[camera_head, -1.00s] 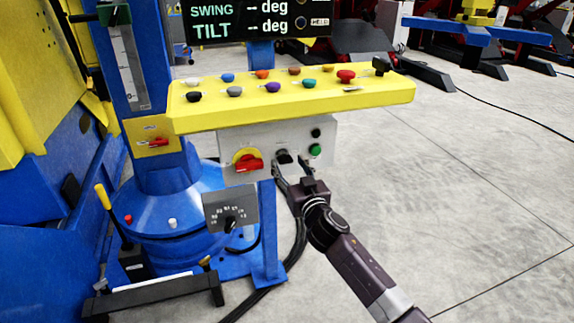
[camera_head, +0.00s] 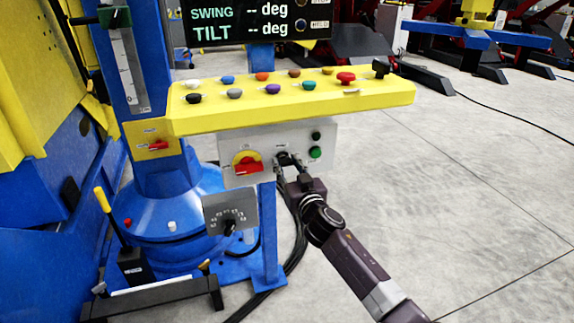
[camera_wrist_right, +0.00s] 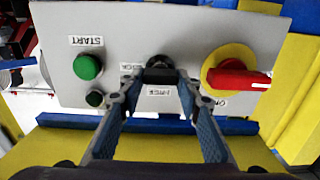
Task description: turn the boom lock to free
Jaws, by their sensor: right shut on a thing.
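The boom lock is a small black knob (camera_head: 282,157) on the grey control box (camera_head: 232,178) under the yellow console. In the right wrist view the knob (camera_wrist_right: 158,64) lies between the fingertips, with small labels beside and below it that appear upside down. My right gripper (camera_head: 289,165) reaches up from the lower right and is shut on the knob; the wrist view shows its fingers (camera_wrist_right: 160,88) on either side. The fingers partly hide the knob in the head view, and I cannot tell its exact setting. My left gripper is not in view.
A red switch on a yellow disc (camera_head: 248,163) sits just left of the knob. A green start button (camera_head: 315,152) and a small dark button (camera_head: 316,136) are to the right. The yellow console (camera_head: 290,96) overhangs with several coloured knobs.

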